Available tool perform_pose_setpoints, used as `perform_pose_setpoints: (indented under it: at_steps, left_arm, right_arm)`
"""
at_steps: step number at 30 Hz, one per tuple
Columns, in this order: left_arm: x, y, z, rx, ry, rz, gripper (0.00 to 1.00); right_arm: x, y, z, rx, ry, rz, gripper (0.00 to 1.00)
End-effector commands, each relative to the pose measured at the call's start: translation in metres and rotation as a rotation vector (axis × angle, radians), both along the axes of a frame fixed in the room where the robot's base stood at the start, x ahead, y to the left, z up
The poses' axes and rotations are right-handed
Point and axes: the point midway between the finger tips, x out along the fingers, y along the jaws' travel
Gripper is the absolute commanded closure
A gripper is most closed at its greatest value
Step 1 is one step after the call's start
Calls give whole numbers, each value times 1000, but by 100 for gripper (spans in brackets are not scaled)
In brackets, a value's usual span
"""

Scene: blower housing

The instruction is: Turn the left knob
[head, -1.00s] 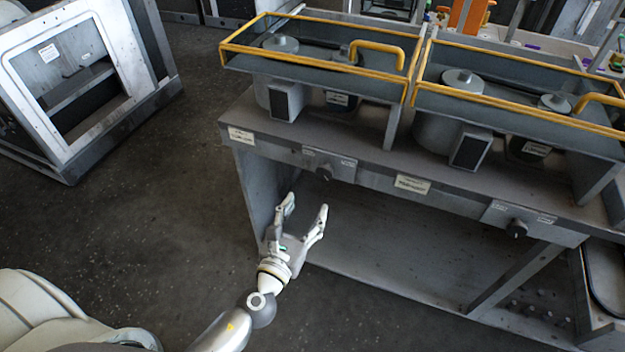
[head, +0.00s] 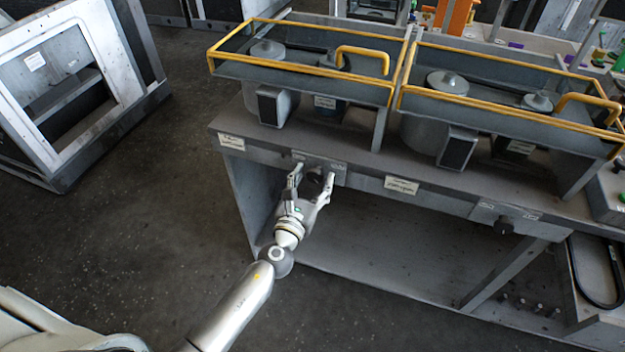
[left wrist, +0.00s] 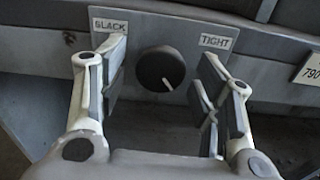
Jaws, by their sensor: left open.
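The left knob (left wrist: 160,70) is a round black dial with a pale pointer mark. In the left wrist view it sits on a grey plate between the labels SLACK (left wrist: 117,25) and TIGHT (left wrist: 216,42). The pointer is tilted toward the lower right. My left gripper (head: 310,177) is open in front of the knob in the head view, where it largely hides the knob. In the left wrist view its fingers (left wrist: 165,85) stand on either side of the knob, apart from it. My right gripper is not in view.
A second black knob (head: 503,225) is on the same bench front (head: 445,200) at the right. Yellow-railed guards (head: 300,82) stand on top of the bench. A white-framed cabinet (head: 115,60) is at the far left, with open floor between.

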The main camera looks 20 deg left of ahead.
Motion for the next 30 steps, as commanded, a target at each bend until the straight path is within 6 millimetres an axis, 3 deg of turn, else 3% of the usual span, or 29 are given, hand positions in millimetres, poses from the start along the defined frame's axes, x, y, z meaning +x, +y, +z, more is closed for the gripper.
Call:
perform_pose_setpoints:
  at_steps: [7,17,30]
  left_arm:
    - [0,0,0,0,1,0,43]
    - [0,0,0,0,1,0,86]
    - [0,0,-2,-102,4,0,86]
  right_arm:
    - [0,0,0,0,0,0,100]
    - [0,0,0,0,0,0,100]
    - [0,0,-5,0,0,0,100]
